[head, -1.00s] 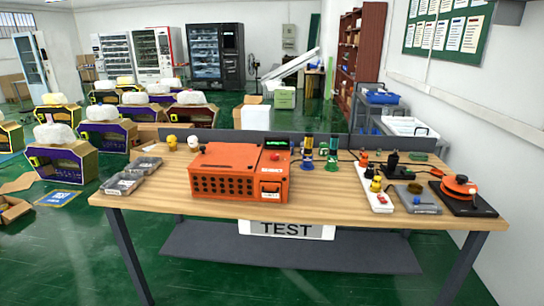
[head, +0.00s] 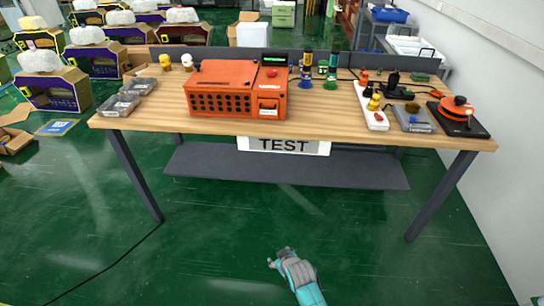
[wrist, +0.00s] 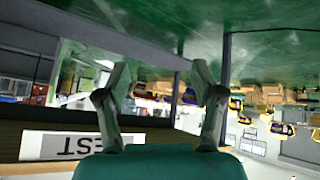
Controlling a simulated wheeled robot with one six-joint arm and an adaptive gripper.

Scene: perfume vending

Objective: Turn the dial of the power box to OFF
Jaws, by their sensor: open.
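At the right end, a round orange-red device (head: 457,106) with a small lever-like part sits on a black plate. I cannot tell for sure which one is the power box, and no OFF mark is legible. My gripper (head: 277,257) is open and empty, low in front of the table, well away from both. In the wrist view its two fingers (wrist: 160,76) are spread with nothing between them.
The wooden table (head: 320,125) has a lower shelf (head: 290,170) and a TEST sign (head: 284,146). A white power strip (head: 371,108), a grey box (head: 413,119) and cables crowd its right side. Small trays (head: 118,105) lie at the left. The green floor in front is clear.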

